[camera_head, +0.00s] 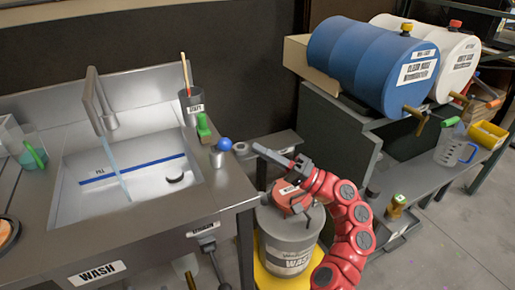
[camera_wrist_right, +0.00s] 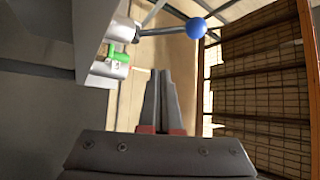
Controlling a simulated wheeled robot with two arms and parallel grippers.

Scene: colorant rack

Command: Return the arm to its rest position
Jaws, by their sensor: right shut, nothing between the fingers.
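My right arm is red and comes up from the bottom in the head view. Its gripper (camera_head: 272,154) is near the right edge of the sink counter, above a grey waste bucket (camera_head: 288,240). In the right wrist view the two dark fingers (camera_wrist_right: 160,100) are together, with nothing held between them. My left arm and gripper are not in view.
A steel sink (camera_head: 125,185) with running water stands at left. A blue-ball lever (camera_head: 224,145) is close to my right gripper; the ball also shows in the right wrist view (camera_wrist_right: 196,28). Blue (camera_head: 365,60) and white drums lie on the rack at right. A clear jug (camera_head: 455,148) stands on the right shelf.

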